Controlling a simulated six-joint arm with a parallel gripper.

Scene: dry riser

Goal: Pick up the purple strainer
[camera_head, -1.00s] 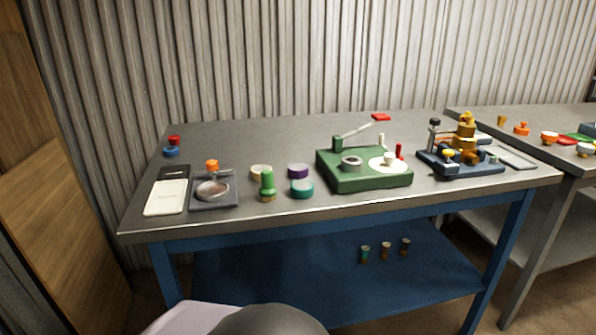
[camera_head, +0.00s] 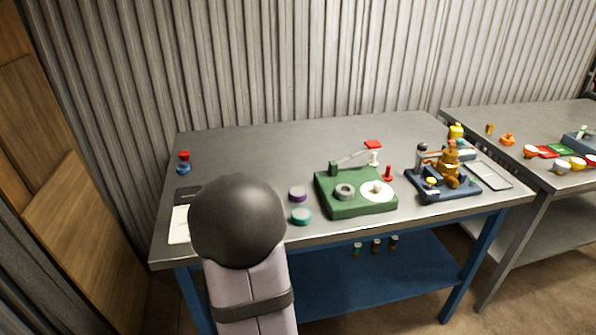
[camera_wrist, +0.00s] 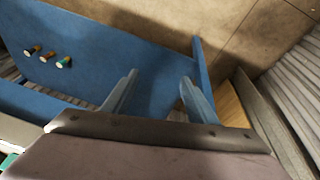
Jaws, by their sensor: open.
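In the head view my arm's dark rounded joint stands just left of the purple piece; my gripper is not visible there.
A green base with a lever (camera_head: 355,196) stands right of the purple piece. A blue base with brass parts (camera_head: 445,180) is farther right. Several small bottles stand on the blue shelf (camera_wrist: 105,40). The table's back middle is clear.

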